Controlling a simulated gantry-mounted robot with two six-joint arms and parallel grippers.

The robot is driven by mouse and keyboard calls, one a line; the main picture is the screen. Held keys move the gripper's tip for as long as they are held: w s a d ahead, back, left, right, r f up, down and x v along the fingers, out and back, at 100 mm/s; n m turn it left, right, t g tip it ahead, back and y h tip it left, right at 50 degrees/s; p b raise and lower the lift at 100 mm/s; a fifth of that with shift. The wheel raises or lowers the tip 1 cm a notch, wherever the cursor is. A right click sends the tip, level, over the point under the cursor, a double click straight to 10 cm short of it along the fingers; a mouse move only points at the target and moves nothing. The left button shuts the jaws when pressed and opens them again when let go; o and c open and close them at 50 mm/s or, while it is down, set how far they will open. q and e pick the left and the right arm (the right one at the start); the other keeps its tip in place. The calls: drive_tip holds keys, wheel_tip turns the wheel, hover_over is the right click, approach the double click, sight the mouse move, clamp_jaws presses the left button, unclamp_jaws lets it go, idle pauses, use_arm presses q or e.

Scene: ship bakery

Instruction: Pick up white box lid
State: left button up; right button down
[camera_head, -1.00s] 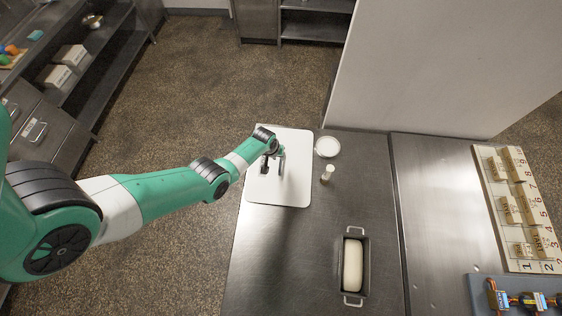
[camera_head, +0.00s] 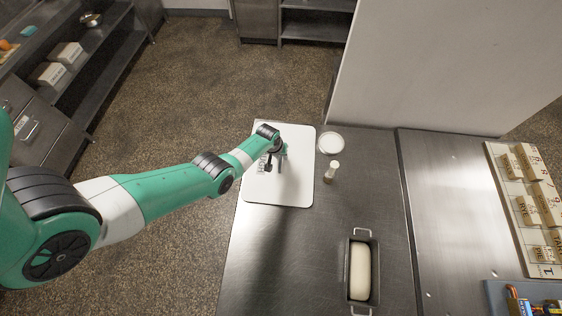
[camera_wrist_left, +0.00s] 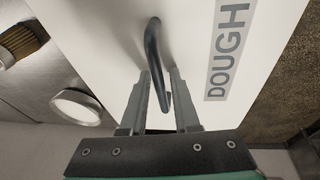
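The white box lid (camera_head: 295,190) lies flat at the far left of the steel counter in the head view. It fills much of the left wrist view (camera_wrist_left: 105,25), with a grey DOUGH label and a dark curved handle (camera_wrist_left: 153,45). My left gripper (camera_head: 276,163) is over the lid, at its handle. In the left wrist view the two fingers (camera_wrist_left: 160,74) are apart, one on each side of the handle, with gaps visible between. Whether either finger touches the handle is unclear. Any box under the lid is hidden. My right gripper is not in view.
Right of the lid are a round white-topped dish (camera_head: 330,143) and a small upright shaker or brush (camera_head: 332,171). A loaf tin with pale dough (camera_head: 361,236) sits nearer on the counter (camera_head: 300,250). A pale wall (camera_head: 430,70) rises behind.

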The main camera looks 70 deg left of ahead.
use_arm(q)
clamp_jaws()
idle(1.4)
